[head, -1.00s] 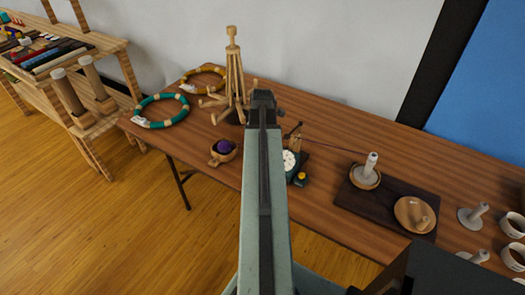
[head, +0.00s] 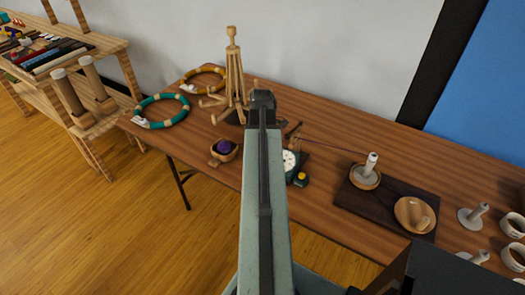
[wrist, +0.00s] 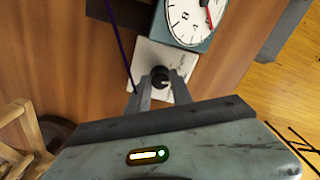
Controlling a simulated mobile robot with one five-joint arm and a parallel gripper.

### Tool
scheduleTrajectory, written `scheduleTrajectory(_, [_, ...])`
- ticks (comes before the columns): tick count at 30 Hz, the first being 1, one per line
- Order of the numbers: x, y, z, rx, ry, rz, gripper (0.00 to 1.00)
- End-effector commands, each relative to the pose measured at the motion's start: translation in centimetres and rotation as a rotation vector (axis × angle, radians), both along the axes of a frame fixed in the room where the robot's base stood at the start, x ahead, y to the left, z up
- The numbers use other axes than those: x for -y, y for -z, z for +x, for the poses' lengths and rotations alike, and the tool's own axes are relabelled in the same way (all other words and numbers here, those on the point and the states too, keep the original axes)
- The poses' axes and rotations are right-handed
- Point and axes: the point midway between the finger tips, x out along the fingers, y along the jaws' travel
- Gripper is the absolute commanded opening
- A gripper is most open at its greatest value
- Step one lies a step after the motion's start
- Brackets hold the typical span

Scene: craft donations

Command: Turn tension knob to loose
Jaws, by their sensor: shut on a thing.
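The tension knob (wrist: 160,77) is a small black round knob on a white plate (wrist: 148,58) in the wrist view. My gripper (wrist: 160,88) is shut on it, with one finger on each side. Any mark showing the knob's setting is too small to read. Just beyond the plate is a dial gauge (wrist: 190,18) with a white face and red needle, partly cut off by the frame. The gauge also shows in the head view (head: 290,160), right of my arm; there the arm hides the knob and fingertips.
A wooden mannequin (head: 234,75), teal ring (head: 160,111) and small bowl with a purple ball (head: 222,151) stand left of my arm on the table (head: 325,148). A dark board (head: 352,202) holding a spool and wooden dish lies to the right. Thread crosses towards the spool.

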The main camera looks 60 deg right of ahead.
Motion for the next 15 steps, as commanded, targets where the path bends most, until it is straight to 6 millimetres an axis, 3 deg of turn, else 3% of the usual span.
scheduleTrajectory(15, [-0.21,0.07,0.08,0.002,0.489,0.006,0.00])
